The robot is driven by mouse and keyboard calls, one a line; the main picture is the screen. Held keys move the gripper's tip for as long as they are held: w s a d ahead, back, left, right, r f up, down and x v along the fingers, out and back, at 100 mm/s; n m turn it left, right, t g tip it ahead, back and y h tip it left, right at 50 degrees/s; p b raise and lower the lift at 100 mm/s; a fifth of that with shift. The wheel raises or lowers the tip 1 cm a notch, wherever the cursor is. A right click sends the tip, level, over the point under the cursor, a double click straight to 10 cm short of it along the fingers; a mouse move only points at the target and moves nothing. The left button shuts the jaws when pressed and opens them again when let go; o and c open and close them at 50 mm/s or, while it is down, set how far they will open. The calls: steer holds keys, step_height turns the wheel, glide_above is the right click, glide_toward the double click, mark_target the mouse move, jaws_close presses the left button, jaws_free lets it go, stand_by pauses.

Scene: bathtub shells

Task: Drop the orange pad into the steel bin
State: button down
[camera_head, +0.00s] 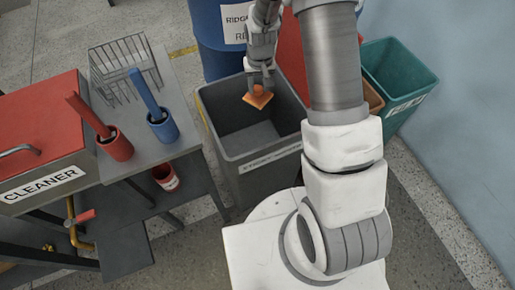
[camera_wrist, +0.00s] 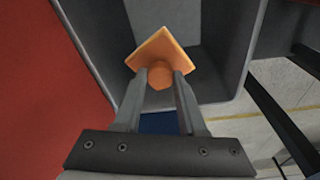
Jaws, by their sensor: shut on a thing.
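The orange pad (camera_head: 258,97) is a small square piece with a knob on its back. My gripper (camera_head: 257,82) is shut on it. In the wrist view the pad (camera_wrist: 162,50) shows at the fingertips, and the fingers of my gripper (camera_wrist: 160,76) close on its knob. The grey steel bin (camera_head: 273,160) stands open-topped on the floor, with a label on its front that I cannot fully read. The pad is over the bin's opening in both views. In the wrist view the bin's wall (camera_wrist: 97,47) surrounds it. I see nothing lying in the bin.
A red bin stands behind the steel bin, and a teal bin (camera_head: 398,85) is at the right. A blue barrel (camera_head: 218,55) is behind. At the left, a table holds a red cleaner box (camera_head: 45,140), a wire rack (camera_head: 125,68) and red and blue holders with handles.

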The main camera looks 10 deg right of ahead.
mark_target(258, 98)
steer(key=shift+f+b, duration=1.8)
steer(key=shift+f, duration=1.05)
steer(key=shift+c, duration=2)
jaws_free()
step_height(258, 98, up, 17)
steer(key=s+p, duration=0.2)
steer(key=p, duration=0.2)
steer(key=shift+s+r, duration=0.15)
steer(key=shift+s, duration=0.15)
steer(key=shift+a, duration=0.1)
